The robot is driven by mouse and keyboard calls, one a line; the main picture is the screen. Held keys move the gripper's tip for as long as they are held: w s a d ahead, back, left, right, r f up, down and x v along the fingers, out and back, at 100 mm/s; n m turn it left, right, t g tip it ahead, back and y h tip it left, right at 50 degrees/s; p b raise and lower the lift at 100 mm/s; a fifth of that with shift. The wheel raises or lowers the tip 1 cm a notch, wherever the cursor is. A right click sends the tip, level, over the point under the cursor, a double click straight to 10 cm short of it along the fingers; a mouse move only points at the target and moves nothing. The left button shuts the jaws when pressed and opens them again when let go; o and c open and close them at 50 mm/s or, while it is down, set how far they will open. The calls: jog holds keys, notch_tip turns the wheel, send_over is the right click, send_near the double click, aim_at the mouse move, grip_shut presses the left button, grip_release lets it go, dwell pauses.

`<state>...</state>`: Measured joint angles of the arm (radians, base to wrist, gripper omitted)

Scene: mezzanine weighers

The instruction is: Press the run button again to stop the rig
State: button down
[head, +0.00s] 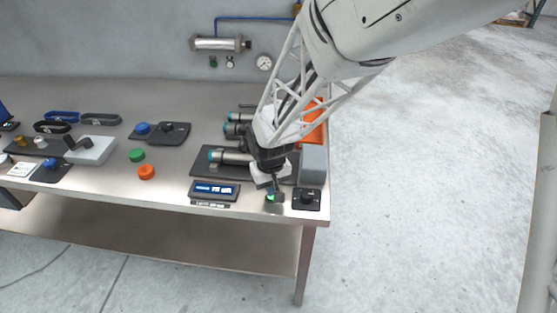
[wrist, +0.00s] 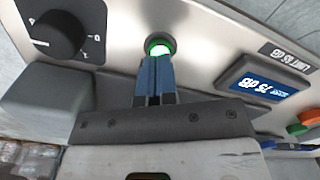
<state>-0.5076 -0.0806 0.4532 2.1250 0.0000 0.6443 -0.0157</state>
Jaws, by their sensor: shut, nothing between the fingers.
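The run button (wrist: 158,44) has a glowing green ring and sits in the metal bench top. In the head view the green button (head: 270,198) shows near the bench's front right corner. My gripper (wrist: 154,62) is shut and empty, with its blue-faced fingertips over the near edge of the button. In the head view my gripper (head: 273,187) points down just above the button. Whether the tips touch the button cannot be told. The display (head: 214,191) left of the button is lit blue; the wrist view shows it (wrist: 263,86) upside down, beside a limit label (wrist: 292,53).
A black rotary knob (head: 306,199) is right of the button, with a grey block (head: 313,164) behind it. Cylindrical parts on a dark plate (head: 205,168) and an orange bin (head: 314,132) stand behind. Orange (head: 146,172) and green (head: 137,155) knobs are left. The bench front edge is close.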

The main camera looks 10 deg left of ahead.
jog(key=shift+f, duration=0.9)
dwell(0.9)
jog(key=shift+r, duration=3.55)
jog(key=shift+d+r, duration=0.35)
jog(key=shift+d, duration=0.1)
jog(key=s+d+r+m+t, duration=0.1)
jog(key=s+d+r+m, duration=0.1)
jog(key=s+d+r, duration=0.3)
jog(key=s+d+r+m, duration=0.2)
jog(key=s+d+r, duration=0.4)
jog(key=d, duration=0.6)
jog(key=s+d+r+m+t, duration=0.1)
jog(key=s+d+r+m, duration=0.1)
jog(key=s+d+r, duration=0.3)
jog(key=s+d, duration=0.3)
jog(key=d, duration=0.1)
jog(key=shift+d+r+t, duration=0.25)
jog(key=shift+r+t, duration=0.05)
jog(key=shift+r, duration=0.1)
